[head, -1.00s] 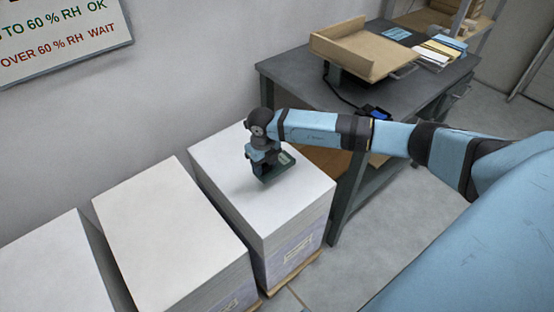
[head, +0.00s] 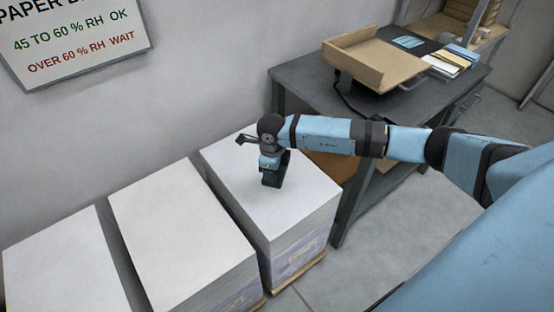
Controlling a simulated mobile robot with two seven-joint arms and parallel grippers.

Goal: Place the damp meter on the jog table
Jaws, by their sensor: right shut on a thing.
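My right gripper (head: 271,171) is shut on a small dark teal block, the damp meter (head: 272,181), over the top of the rightmost paper stack (head: 235,163). The fingers mostly hide the meter, and I cannot tell whether it touches the paper. A tan tray with raised sides (head: 372,62), which looks like the jog table, stands tilted on a dark grey bench (head: 310,75) behind and to the right of the gripper. The tray is empty. My left gripper is out of view.
Two more white paper stacks (head: 180,225) stand to the left. My right arm crosses in front of the bench. Pads of paper (head: 450,58) and a blue sheet (head: 408,41) lie on the bench's far right. A humidity sign (head: 75,45) hangs on the wall.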

